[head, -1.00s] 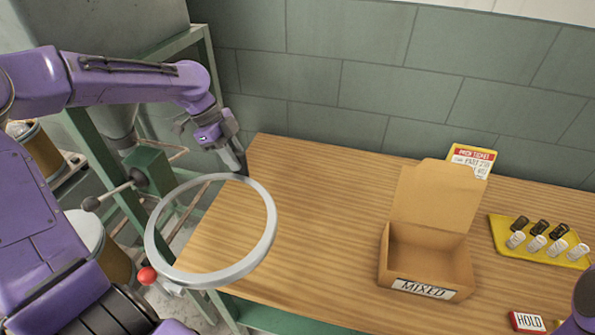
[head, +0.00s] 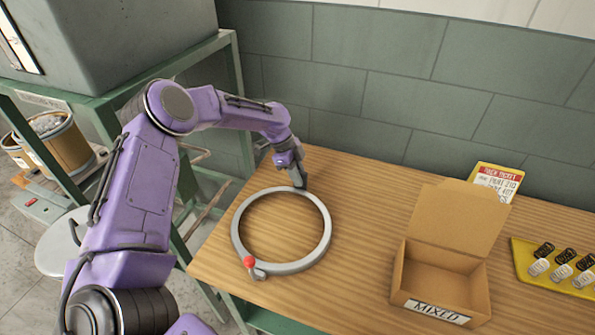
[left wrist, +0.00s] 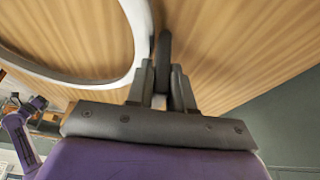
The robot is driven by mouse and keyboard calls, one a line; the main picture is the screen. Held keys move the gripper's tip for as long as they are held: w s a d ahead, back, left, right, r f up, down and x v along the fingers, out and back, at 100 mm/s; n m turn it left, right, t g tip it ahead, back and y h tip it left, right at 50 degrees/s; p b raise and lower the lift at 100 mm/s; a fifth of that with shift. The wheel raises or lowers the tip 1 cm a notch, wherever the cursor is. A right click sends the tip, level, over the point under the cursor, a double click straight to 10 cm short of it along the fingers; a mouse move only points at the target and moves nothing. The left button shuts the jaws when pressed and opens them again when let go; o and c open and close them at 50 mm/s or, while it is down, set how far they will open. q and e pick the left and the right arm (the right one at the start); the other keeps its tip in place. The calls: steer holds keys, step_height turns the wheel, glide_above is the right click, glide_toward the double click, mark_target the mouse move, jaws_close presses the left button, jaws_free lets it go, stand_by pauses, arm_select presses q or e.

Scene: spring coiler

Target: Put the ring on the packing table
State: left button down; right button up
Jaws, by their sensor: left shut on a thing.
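A large grey metal ring (head: 322,240) with a red-knobbed clamp (head: 250,263) at its near side appears over the left part of the wooden packing table (head: 360,270). It looks flat and level, and I cannot tell whether it touches the tabletop. My left gripper (head: 299,182) is at the ring's far edge, shut on it. In the left wrist view the ring (left wrist: 80,78) curves out to the left of the closed fingers (left wrist: 162,75), with wood grain behind. My right gripper is not in view.
An open cardboard box (head: 440,280) labelled MIXED stands right of the ring. A yellow tray (head: 535,262) holds several dark and light springs. A ticket card (head: 497,180) stands behind the box. A green frame (head: 190,62) borders the left. Bare wood lies between ring and box.

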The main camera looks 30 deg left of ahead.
arm_select(q)
steer(key=shift+f, duration=0.1)
steer(key=c, duration=1)
jaws_free()
steer(key=w+b+v, duration=0.1)
steer(key=b+v, duration=0.2)
steer(key=v, duration=0.9)
steer(key=shift+s, duration=0.45)
